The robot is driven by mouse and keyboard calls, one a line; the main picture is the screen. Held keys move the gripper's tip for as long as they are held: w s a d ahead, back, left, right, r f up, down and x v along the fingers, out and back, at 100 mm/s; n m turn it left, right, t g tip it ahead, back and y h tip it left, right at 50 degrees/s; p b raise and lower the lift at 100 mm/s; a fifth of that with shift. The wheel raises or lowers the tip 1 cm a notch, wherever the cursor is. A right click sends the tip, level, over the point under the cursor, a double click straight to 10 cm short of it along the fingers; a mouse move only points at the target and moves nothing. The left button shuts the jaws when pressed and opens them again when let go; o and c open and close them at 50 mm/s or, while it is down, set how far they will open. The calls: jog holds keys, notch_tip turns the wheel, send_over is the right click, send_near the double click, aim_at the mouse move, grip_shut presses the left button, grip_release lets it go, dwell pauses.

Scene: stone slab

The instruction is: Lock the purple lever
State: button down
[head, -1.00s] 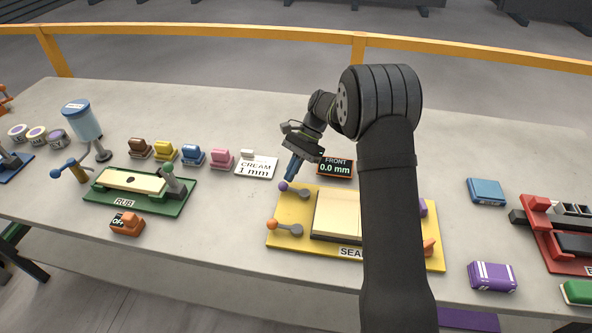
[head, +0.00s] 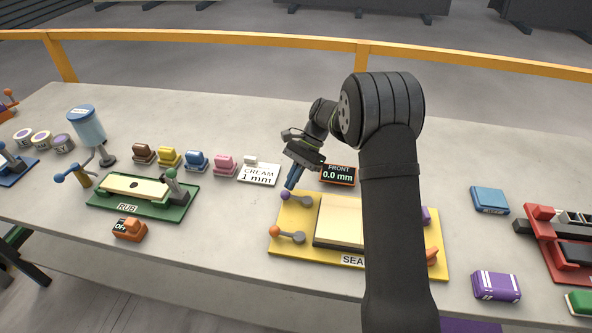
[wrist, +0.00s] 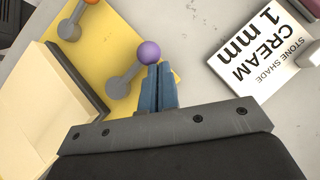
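The purple lever is a grey arm with a purple ball knob (head: 285,195) at the back left corner of the yellow SEAL board (head: 290,257). In the wrist view, the knob (wrist: 149,52) sits at the end of the grey arm, which runs down-left to its round pivot. My gripper (head: 290,186) points down at the knob. In the wrist view, its blue fingers (wrist: 159,68) are together, with their tips right by the knob and nothing seen between them. I cannot tell whether they touch the knob.
An orange-knobbed lever (head: 275,231) is on the same board, in front of the purple one. A cream slab (head: 338,220) lies in the board's middle. The FRONT 0.0 mm display (head: 338,175) and CREAM 1 mm card (head: 259,175) stand behind. My arm hides the board's right part.

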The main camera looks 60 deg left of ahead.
jog(key=w, duration=0.1)
jog(key=w+a+r, duration=0.1)
jog(key=w, duration=0.1)
jog(key=w+a, duration=0.1)
jog(key=shift+w+a+r, duration=0.1)
jog(key=shift+w+r, duration=0.05)
jog(key=shift+r, duration=0.15)
jog(key=a+v, duration=0.1)
jog(key=v, duration=0.7)
jog(key=shift+r, duration=0.35)
jog(key=x, duration=0.6)
jog(key=d+x, duration=0.1)
jog(key=x, duration=0.2)
jog(key=shift+d+f, duration=0.15)
jog(key=shift+f, duration=0.1)
jog(key=shift+d+f, duration=0.2)
jog(key=shift+d, duration=0.05)
jog(key=shift+w+d+f+m+y, duration=0.1)
jog(key=shift+d+m+y, duration=0.3)
jog(key=shift+m+y, duration=0.55)
jog(key=m+y, duration=0.1)
jog(key=d+m, duration=0.1)
jog(key=m, duration=0.1)
jog(key=w+d+m+y, duration=0.1)
jog(key=shift+d+f+m+y, duration=0.1)
jog(key=shift+f+m+y, duration=0.15)
jog(key=shift+m+y, duration=0.1)
jog(key=shift+w+d+m+t+y, duration=0.15)
jog(key=shift+w+m+t+y, duration=0.2)
jog(key=shift+m, duration=0.25)
